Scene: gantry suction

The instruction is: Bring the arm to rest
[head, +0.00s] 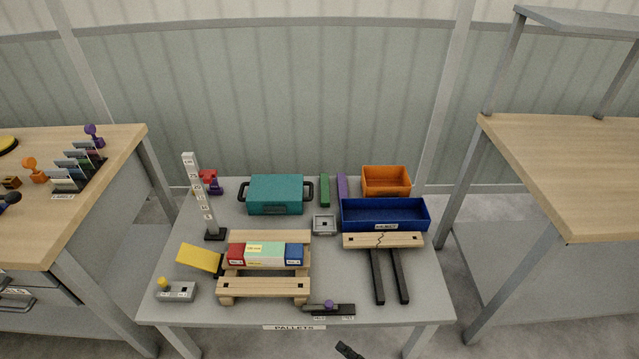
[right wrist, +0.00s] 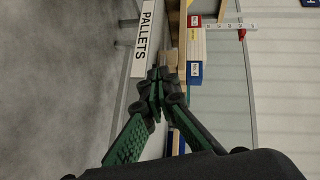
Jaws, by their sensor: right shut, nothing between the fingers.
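My right gripper (head: 349,350) shows only as a small dark piece at the bottom edge of the head view, in front of the grey table (head: 383,312). In the right wrist view its green and black fingers (right wrist: 160,76) meet at the tips, shut, with nothing between them. The fingers point towards the table's front edge, beside the PALLETS label (right wrist: 146,30); that label also shows in the head view (head: 294,328). My left gripper is not in view.
A wooden pallet (head: 263,287) bears red, pale green and blue boxes. Behind stand a teal case (head: 276,194), a blue bin (head: 384,214) and an orange bin (head: 386,181). A white post (head: 200,195) rises at left. Wooden benches flank the table.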

